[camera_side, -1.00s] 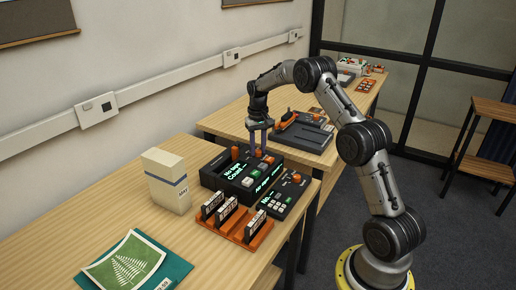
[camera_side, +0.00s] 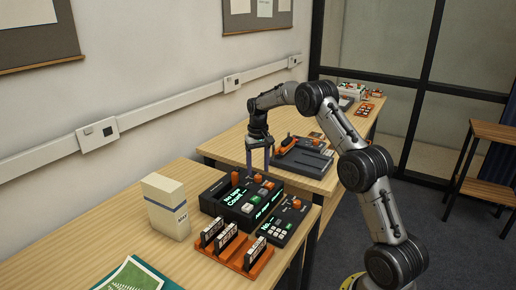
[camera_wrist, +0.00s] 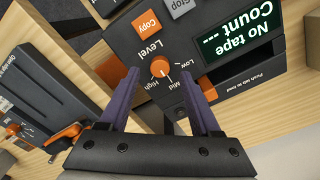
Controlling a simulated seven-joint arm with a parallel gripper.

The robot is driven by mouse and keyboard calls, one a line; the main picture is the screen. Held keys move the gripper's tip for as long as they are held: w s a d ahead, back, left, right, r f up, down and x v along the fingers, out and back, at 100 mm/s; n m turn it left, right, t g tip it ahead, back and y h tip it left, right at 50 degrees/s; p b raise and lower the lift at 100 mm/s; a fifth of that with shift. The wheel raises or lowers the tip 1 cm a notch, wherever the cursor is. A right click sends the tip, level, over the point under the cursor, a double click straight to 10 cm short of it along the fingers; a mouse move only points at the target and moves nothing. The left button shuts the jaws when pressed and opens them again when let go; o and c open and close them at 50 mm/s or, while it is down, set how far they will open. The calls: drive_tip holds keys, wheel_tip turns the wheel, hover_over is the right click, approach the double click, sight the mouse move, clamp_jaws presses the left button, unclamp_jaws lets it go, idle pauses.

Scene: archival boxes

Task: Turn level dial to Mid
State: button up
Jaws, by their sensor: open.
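The level dial (camera_wrist: 160,67) is a round orange knob on a dark tape machine (camera_wrist: 125,38), under the upside-down word Level. Low, Mid and High are printed around it. Its white mark appears to point toward Mid. In the side view the dial (camera_side: 259,181) stands on top of the machine (camera_side: 222,203). My gripper (camera_wrist: 162,78) is open and empty, its two purple fingers apart on either side of the dial in the wrist picture. In the side view my gripper (camera_side: 259,172) is just above the dial, apparently clear of it.
The machine's screen (camera_wrist: 238,30) reads "No tape" and "Count". An orange Copy button (camera_wrist: 147,22) and grey Stop button (camera_wrist: 181,7) sit near the dial. A smaller control unit (camera_side: 290,218), an orange rack (camera_side: 262,262) and a cream box (camera_side: 165,205) stand close by.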

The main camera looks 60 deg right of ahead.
sight(258, 176)
wheel_tip(258, 176, up, 11)
idle(0.3)
